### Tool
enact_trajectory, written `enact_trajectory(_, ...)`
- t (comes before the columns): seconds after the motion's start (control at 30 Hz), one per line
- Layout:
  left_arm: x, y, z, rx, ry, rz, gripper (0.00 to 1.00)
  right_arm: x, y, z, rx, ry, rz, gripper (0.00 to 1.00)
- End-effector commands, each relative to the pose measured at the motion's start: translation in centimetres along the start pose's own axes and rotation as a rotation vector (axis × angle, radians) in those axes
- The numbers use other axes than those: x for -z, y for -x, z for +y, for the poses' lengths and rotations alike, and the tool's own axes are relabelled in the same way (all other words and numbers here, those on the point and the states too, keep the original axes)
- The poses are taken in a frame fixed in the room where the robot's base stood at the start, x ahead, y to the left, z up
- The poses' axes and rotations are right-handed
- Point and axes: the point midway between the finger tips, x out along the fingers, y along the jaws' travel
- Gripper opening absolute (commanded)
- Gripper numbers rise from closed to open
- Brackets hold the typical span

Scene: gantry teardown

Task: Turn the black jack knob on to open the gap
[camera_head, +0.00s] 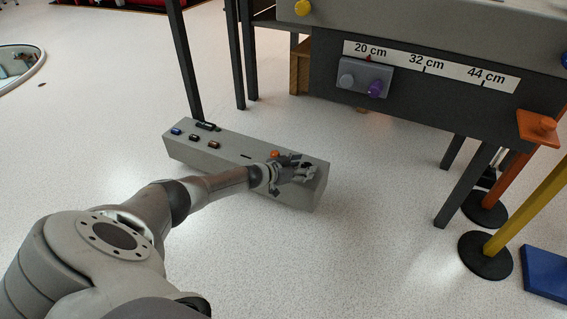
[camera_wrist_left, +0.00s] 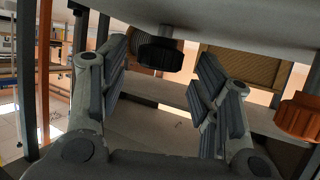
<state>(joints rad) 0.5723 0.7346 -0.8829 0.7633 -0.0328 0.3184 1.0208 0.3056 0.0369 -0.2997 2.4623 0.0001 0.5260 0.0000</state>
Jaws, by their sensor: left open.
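The black jack knob (camera_wrist_left: 160,54) shows in the left wrist view, on a short stem from a grey surface. It lies between the two spread fingers of my left gripper (camera_wrist_left: 163,75), with room on both sides. In the head view my left gripper (camera_head: 298,170) is over the right end of the long grey box (camera_head: 236,158). There the fingers largely cover the black knob, so its contact with them cannot be judged. My right gripper is not in view.
An orange knob (camera_wrist_left: 300,116) is close beside the right finger; it also shows in the head view (camera_head: 275,154). Small blue, black and brown parts lie on the box's left end. The dark gantry beam (camera_head: 430,105) with a scale stands behind. Yellow (camera_head: 530,205) and orange posts are at right.

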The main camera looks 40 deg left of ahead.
Motion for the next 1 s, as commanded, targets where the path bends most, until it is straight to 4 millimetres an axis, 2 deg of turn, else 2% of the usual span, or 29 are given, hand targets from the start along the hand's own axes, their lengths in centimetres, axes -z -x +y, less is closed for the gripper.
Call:
enact_trajectory(0.6,-0.1,7.6,-0.1,0.001,0.0,-0.003,0.58,0.0,0.0,0.0,0.001,0.0,-0.001,0.4)
enact_trajectory(0.8,0.0,9.1,-0.1,0.001,-0.001,-0.001,0.58,0.0,0.0,0.0,0.001,0.0,-0.001,0.4)
enact_trajectory(1.0,0.1,9.5,0.0,0.001,-0.001,0.0,0.58,0.0,0.0,0.0,0.001,0.0,-0.001,0.4)
